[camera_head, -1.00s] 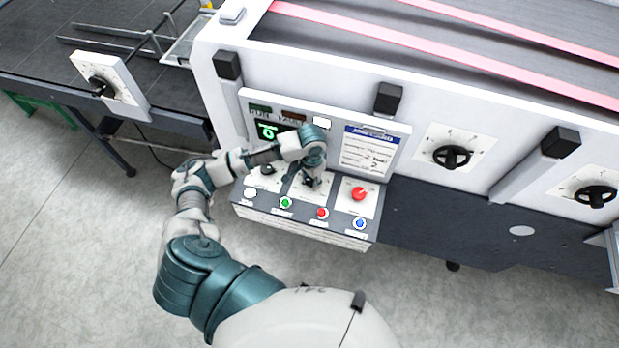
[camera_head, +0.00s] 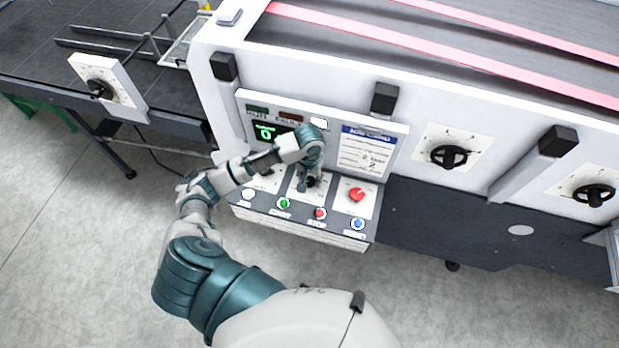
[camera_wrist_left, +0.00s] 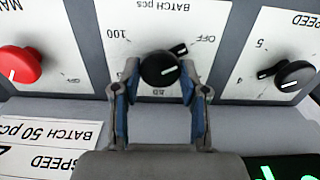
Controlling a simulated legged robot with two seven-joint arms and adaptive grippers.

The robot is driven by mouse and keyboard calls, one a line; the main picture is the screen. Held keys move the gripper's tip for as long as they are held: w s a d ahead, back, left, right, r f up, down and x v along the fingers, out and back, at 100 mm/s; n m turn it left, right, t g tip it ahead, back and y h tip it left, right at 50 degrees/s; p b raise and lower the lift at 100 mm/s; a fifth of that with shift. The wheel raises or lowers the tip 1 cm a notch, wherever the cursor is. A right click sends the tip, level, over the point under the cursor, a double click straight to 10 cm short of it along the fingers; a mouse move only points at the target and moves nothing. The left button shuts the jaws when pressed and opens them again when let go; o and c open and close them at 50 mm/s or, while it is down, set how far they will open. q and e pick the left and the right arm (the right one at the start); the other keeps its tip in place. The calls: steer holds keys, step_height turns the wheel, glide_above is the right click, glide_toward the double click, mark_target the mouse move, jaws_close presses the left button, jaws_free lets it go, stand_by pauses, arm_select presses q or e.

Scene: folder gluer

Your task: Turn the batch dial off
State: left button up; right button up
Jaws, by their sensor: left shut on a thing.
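The batch dial (camera_wrist_left: 158,68) is a black round knob with a white mark. It sits on a white plate (camera_wrist_left: 105,15) lettered "BATCH pcs", upside down in the left wrist view, with "OFF" and "100" beside it. The knob's white mark points to the lower right there, and a dark nub sticks out toward "OFF". My left gripper (camera_wrist_left: 158,92) is shut on the dial, with one blue-padded finger on each side. In the head view my left gripper (camera_head: 306,184) reaches down onto the middle plate of the panel and partly hides the dial.
A red dial (camera_head: 357,194) stands right of the batch dial; the black speed dial (camera_wrist_left: 295,76) is on the other side. Several push buttons, such as the green one (camera_head: 284,203), line the panel's front edge. A lit display (camera_head: 266,133) and an information card (camera_head: 366,152) rise behind.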

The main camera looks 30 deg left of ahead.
mark_target(309, 180)
stand_by(0.4)
arm_select(q)
steer(key=o, duration=1.1)
steer(key=shift+c, duration=0.2)
steer(key=shift+o, duration=0.4)
step_height(309, 180, up, 12)
steer(key=shift+a+f, duration=0.1)
